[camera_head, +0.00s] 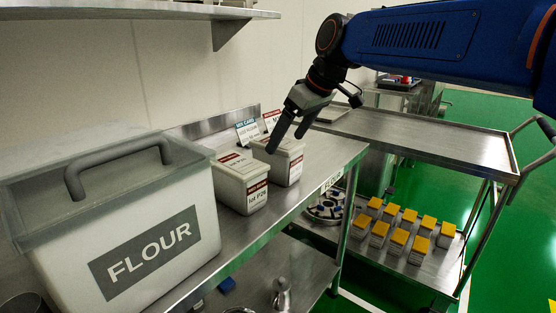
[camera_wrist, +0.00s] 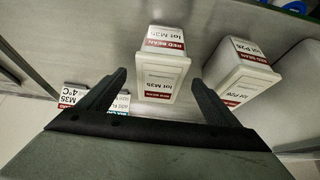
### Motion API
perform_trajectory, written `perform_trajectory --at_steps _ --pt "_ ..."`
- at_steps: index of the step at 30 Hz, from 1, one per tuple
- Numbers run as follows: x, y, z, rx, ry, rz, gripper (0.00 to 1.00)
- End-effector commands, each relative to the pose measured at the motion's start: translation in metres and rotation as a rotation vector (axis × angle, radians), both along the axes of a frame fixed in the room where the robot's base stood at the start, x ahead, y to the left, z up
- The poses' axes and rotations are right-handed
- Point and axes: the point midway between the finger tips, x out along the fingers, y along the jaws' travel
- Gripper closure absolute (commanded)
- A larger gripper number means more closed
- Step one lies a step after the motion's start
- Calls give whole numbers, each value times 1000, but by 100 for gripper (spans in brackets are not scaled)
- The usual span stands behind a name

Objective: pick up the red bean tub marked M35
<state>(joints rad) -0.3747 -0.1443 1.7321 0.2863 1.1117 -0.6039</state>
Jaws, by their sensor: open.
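The red bean tub marked M35 (camera_head: 290,172) is a white lidded tub with red-and-white labels on the steel shelf, the farther of two similar tubs. In the wrist view, the M35 tub (camera_wrist: 160,75) lies between the two fingers, with "lot M35" readable. My gripper (camera_head: 286,142) is open and empty, its fingers pointing down at the M35 tub's lid in the head view. In the wrist view the gripper (camera_wrist: 158,82) shows a gap on each side of the tub. I cannot tell how far the fingertips are above it.
A second red bean tub, P26 (camera_head: 240,190), stands close beside it on the nearer side. A large flour bin (camera_head: 60,240) fills the shelf's near end. Sign cards (camera_head: 247,131) stand behind the tubs. A steel cart (camera_head: 430,150) with several yellow-topped blocks is at right.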

Motion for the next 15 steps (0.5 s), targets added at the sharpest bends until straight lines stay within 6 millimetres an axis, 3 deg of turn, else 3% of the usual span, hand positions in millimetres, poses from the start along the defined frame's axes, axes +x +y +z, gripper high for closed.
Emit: perform_trajectory --at_steps 6,15 --pt "11 15 -32 -1 3 1 15" --pt "17 22 -46 -1 1 0 15"
